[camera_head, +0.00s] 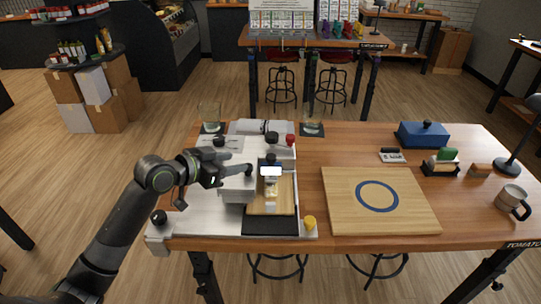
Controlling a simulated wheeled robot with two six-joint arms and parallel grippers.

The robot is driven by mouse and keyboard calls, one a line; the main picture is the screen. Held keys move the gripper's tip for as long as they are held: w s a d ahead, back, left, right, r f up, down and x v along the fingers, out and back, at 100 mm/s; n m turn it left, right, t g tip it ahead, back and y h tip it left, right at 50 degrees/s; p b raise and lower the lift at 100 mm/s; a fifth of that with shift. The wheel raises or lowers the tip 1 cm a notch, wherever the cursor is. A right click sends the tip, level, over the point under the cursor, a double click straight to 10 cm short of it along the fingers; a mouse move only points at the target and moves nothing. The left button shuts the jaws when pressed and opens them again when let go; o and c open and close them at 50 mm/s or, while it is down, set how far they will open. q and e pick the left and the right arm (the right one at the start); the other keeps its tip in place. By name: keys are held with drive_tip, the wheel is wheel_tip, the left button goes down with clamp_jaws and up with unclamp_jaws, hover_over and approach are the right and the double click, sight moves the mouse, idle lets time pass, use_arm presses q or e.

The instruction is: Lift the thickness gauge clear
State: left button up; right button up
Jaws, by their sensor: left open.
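The thickness gauge appears to be the small upright device (271,171) with a bright white face and a dark top. It stands over a wooden board (284,200) in a black-edged tray at the left part of the table. My left gripper (247,171) is open, just left of the gauge. I cannot tell whether its fingers touch the gauge; a pale grey block (236,188) sits just below the gripper. The gauge's lower part is hard to make out. My right gripper is out of view.
A wooden board with a blue ring (408,212) lies to the right. A blue box (422,135), a small black-and-white item (392,155), a mug (510,200) and a lamp stand farther right. Two glasses (210,113) (312,118) stand at the back edge.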

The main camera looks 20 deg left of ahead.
sight(271, 156)
use_arm(q)
drive_tip(key=p+x, duration=0.3)
drive_tip(key=x, duration=1.2)
drive_tip(key=shift+w, duration=0.1)
drive_tip(key=c, duration=0.9)
drive_tip(key=shift+r, duration=0.45)
drive_tip(key=o, duration=0.9)
drive_tip(key=b+v, duration=0.3)
drive_tip(key=v, duration=1.4)
drive_tip(key=shift+b, duration=0.35)
